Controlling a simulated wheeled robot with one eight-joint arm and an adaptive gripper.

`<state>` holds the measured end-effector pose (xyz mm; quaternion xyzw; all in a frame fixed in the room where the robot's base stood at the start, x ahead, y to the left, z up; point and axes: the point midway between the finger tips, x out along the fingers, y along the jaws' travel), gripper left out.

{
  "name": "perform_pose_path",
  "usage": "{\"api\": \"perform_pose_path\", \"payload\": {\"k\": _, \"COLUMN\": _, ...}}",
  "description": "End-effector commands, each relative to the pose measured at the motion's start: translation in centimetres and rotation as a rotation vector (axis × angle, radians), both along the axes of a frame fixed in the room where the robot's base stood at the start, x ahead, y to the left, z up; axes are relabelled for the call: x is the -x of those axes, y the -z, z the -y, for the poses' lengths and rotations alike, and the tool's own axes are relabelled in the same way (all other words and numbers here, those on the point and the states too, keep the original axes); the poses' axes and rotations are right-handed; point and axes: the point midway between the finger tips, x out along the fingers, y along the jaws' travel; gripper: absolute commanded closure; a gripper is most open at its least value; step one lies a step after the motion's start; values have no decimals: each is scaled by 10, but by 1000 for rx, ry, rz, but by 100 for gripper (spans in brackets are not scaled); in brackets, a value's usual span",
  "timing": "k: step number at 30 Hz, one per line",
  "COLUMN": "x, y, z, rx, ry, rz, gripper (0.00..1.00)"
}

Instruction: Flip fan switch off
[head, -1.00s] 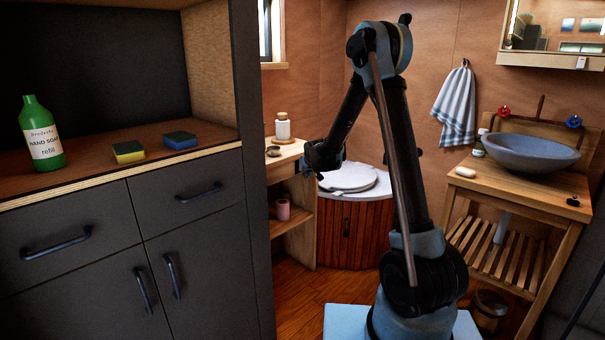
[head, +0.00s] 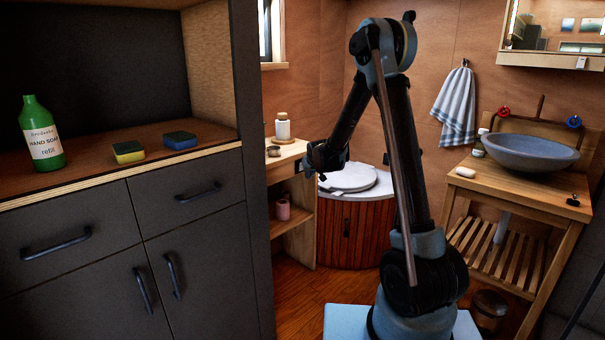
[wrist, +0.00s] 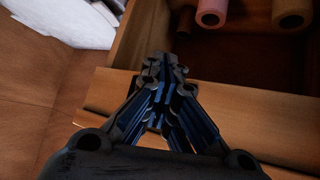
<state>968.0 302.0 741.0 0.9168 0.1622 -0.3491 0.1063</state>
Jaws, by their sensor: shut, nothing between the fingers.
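My gripper (wrist: 164,66) is shut and empty, with its fingertips together over the pale wooden edge of a shelf unit in the wrist view. In the head view my gripper (head: 314,174) hangs at the right side of that wooden shelf unit (head: 303,220), in front of the round toilet. A small dark shape shows on the unit's side, just left of the gripper in the head view, but I cannot tell whether it is the fan switch. No fan switch is clearly recognisable in either view; my gripper may hide it.
The toilet's white lid (head: 350,178) is close behind my gripper. A grey cabinet (head: 120,250) fills the left. A wooden washstand (head: 520,190) with a basin (head: 530,152) stands right. Pink (wrist: 211,12) and tan (wrist: 292,12) rolls lie in the shelf unit.

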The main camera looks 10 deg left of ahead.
Motion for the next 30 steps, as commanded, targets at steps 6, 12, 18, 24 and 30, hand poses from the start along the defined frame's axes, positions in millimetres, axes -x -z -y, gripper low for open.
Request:
{"api": "perform_pose_path", "payload": {"k": 6, "x": 3, "y": -1, "z": 4, "rx": 0, "ry": 0, "rz": 0, "gripper": 100}}
{"api": "perform_pose_path", "payload": {"k": 12, "x": 12, "y": -3, "z": 16, "rx": 1, "ry": 0, "rz": 1, "gripper": 100}}
{"api": "perform_pose_path", "payload": {"k": 18, "x": 22, "y": -5, "z": 29, "rx": 0, "ry": 1, "rz": 0, "gripper": 100}}
{"api": "perform_pose_path", "payload": {"k": 24, "x": 30, "y": -7, "z": 39, "rx": 1, "ry": 0, "rz": 1, "gripper": 100}}
{"api": "perform_pose_path", "payload": {"k": 30, "x": 31, "y": -7, "z": 39, "rx": 1, "ry": -1, "rz": 0, "gripper": 100}}
